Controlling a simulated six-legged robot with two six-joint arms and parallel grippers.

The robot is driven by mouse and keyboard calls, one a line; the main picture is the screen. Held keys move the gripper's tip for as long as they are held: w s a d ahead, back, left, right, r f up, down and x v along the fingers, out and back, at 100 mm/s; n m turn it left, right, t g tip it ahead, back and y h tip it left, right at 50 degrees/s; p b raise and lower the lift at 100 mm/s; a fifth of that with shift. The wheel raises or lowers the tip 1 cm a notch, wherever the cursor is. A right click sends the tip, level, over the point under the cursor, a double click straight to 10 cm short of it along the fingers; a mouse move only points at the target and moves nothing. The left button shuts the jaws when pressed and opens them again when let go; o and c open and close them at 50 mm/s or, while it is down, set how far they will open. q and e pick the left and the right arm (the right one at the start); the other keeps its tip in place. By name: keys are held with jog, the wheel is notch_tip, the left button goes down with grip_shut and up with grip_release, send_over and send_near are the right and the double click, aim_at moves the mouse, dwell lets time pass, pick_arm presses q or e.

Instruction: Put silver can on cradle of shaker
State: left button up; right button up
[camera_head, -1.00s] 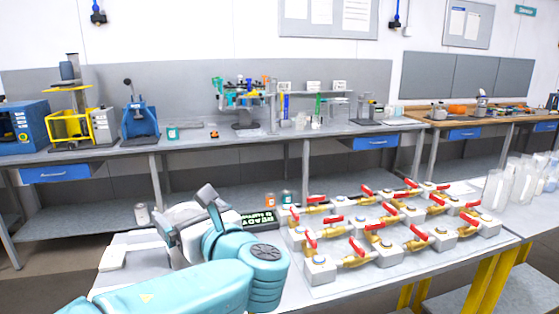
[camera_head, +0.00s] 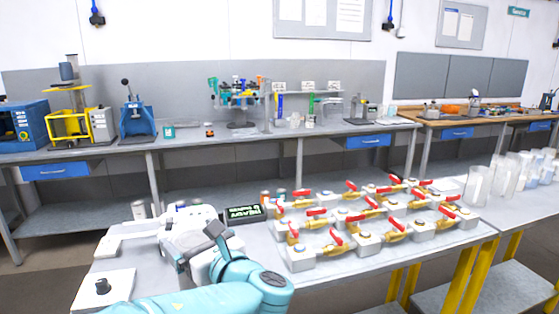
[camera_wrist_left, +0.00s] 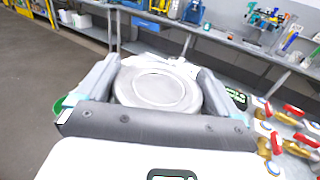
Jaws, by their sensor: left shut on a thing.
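My left gripper (camera_head: 198,248) is shut on a round silver can (camera_wrist_left: 158,86). In the left wrist view its two fingers sit on either side of the can, with the pale ringed lid facing the camera. In the head view the can is mostly hidden behind my gripper and teal arm. A white machine (camera_head: 150,232) stands just beyond the gripper on the near bench. A dark box with a lit green display (camera_head: 245,213) is to its right. The cradle cannot be clearly made out, and I cannot tell whether the can touches anything. My right gripper is out of view.
Rows of red-handled brass valves (camera_head: 335,240) fill the middle of the near bench. A pale plate with a black knob (camera_head: 102,287) lies at front left. Clear containers (camera_head: 478,184) stand at right.

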pick_arm(q)
jog(key=shift+g, duration=0.3)
notch_tip(320, 180, down, 6)
jog(key=shift+s+a+f, duration=0.1)
jog(key=shift+s+f, duration=0.05)
jog(key=shift+f, duration=0.1)
jog(key=s+a+f, duration=0.1)
jog(key=s+f, duration=0.3)
jog(key=f, duration=0.4)
jog(key=s+a+f+n+y, duration=0.1)
jog(key=s+f, duration=0.3)
jog(key=f, duration=0.3)
jog(key=s+a+f+g, duration=0.1)
jog(key=s+f, duration=0.3)
jog(key=f, duration=0.4)
jog(key=shift+s+a+f, duration=0.15)
jog(key=shift+s+f, duration=0.05)
jog(key=shift+f, duration=0.15)
